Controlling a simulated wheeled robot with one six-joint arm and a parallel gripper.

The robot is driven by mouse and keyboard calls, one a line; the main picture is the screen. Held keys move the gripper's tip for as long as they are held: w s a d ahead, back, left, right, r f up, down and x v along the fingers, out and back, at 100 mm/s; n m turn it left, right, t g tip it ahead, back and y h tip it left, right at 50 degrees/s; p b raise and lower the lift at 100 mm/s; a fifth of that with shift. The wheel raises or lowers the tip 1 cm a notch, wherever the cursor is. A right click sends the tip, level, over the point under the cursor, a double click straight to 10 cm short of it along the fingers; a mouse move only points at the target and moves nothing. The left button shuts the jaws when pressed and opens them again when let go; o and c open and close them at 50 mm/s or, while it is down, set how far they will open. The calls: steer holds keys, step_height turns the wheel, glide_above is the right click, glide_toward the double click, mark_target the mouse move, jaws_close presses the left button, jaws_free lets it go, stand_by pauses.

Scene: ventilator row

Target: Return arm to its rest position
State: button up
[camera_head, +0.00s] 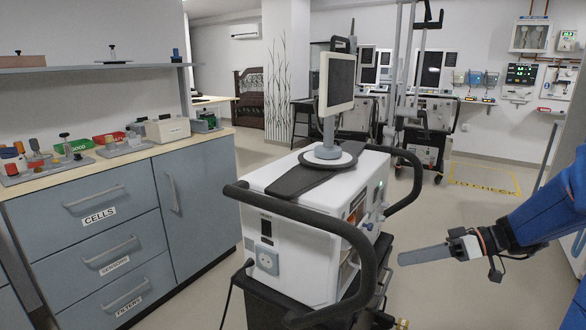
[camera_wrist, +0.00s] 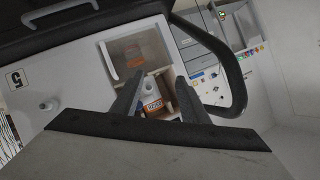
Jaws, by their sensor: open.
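My gripper (camera_head: 402,258) is at the right of the head view, to the right of the ventilator and apart from it, with its grey fingers pointing left. In the wrist view my gripper (camera_wrist: 159,83) shows two dark fingers spread apart with nothing held between them. The white ventilator (camera_head: 295,270) stands in the middle on a dark cart. In the wrist view the ventilator (camera_wrist: 75,82) is tilted and shows an open compartment with a small orange-and-white labelled item (camera_wrist: 154,108) inside, seen between the fingers.
A black handle rail (camera_head: 345,235) curves around the ventilator's front. A monitor (camera_head: 337,82) stands on its top. A blue-grey drawer cabinet (camera_head: 110,235) with a cluttered worktop is at the left. More ventilators (camera_head: 435,112) stand at the back. Open floor lies behind my gripper.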

steer(key=s+a+f+m+g+h, duration=0.2)
steer(key=s+a+h, duration=0.15)
steer(key=s, duration=0.35)
steer(key=s+d+m+t+h, duration=0.3)
steer(key=s+m+h, duration=0.4)
steer(key=s, duration=0.6)
steer(key=shift+s+f+t+h, duration=0.25)
steer(key=shift+f+t+h, duration=0.15)
steer(key=shift+h, duration=0.95)
